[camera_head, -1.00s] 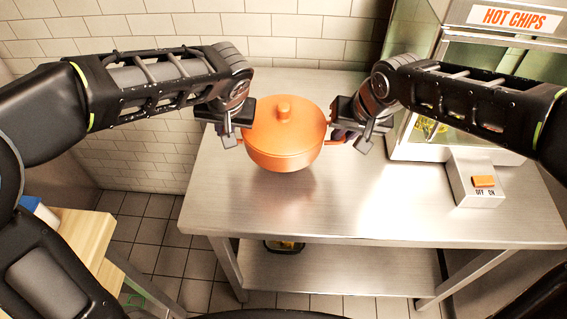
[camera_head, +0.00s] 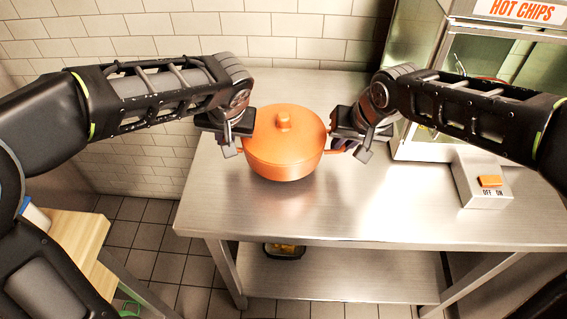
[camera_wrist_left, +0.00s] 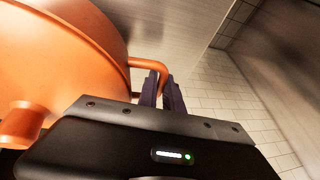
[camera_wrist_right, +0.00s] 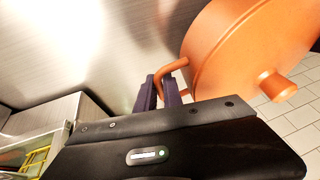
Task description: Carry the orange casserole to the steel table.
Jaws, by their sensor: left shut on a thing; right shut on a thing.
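The orange casserole (camera_head: 284,150), lid on with a round knob, is upright at the left part of the steel table (camera_head: 330,215). I cannot tell for sure whether its base touches the table top. My left gripper (camera_head: 236,143) is shut on its left loop handle, which shows in the left wrist view (camera_wrist_left: 150,64). My right gripper (camera_head: 345,143) is shut on its right loop handle, which shows in the right wrist view (camera_wrist_right: 170,72). The fingers hide part of each handle.
A hot chips cabinet (camera_head: 515,60) stands at the table's right, with a switch box (camera_head: 482,180) before it. A tiled wall (camera_head: 290,50) is behind. A wooden counter (camera_head: 70,240) is at lower left. A dark tray (camera_head: 285,250) sits on the lower shelf. The table front is clear.

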